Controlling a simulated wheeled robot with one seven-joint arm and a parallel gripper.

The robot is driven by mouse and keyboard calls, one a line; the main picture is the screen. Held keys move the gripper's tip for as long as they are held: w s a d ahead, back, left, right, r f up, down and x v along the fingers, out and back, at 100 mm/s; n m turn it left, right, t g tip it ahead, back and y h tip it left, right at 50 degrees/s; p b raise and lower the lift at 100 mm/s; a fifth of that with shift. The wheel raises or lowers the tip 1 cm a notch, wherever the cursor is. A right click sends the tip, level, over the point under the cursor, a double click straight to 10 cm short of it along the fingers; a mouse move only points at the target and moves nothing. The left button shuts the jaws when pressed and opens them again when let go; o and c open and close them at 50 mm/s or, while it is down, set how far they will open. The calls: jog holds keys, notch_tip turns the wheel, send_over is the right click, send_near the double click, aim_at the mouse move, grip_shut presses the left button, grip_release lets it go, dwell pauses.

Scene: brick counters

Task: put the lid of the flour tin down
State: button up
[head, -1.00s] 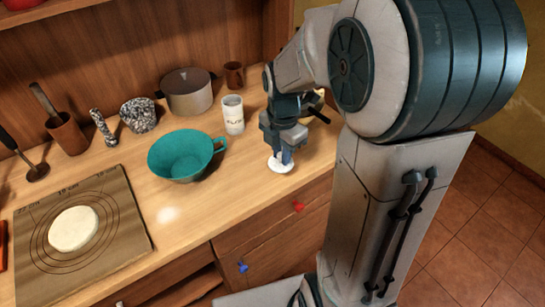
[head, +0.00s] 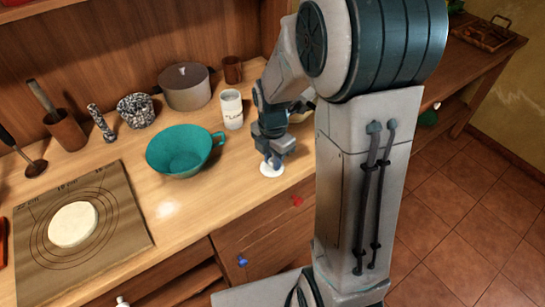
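The lid (head: 271,170) is a small white disc low over the wooden counter, right of the teal bowl. My gripper (head: 273,160) points down with its fingertips at the top of the lid. The fingers look closed together at its middle, where a knob would be hidden. I cannot tell for sure whether the lid touches the counter. The flour tin (head: 232,110) is a white cylinder with dark lettering, standing upright behind and left of my gripper.
The teal bowl (head: 180,152) stands close left of the lid. A grey pot (head: 185,87) and a brown cup (head: 233,69) are at the back. A brown mat (head: 120,235) with a dough round (head: 73,224) lies at left. The counter's front strip is clear.

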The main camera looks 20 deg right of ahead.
jog(key=shift+o, duration=1.2)
notch_tip(320, 180, up, 12)
jog(key=s+r+m+t, duration=0.1)
jog(key=s+m+t, duration=0.2)
jog(key=s+m, duration=1.1)
jog(key=m, duration=0.9)
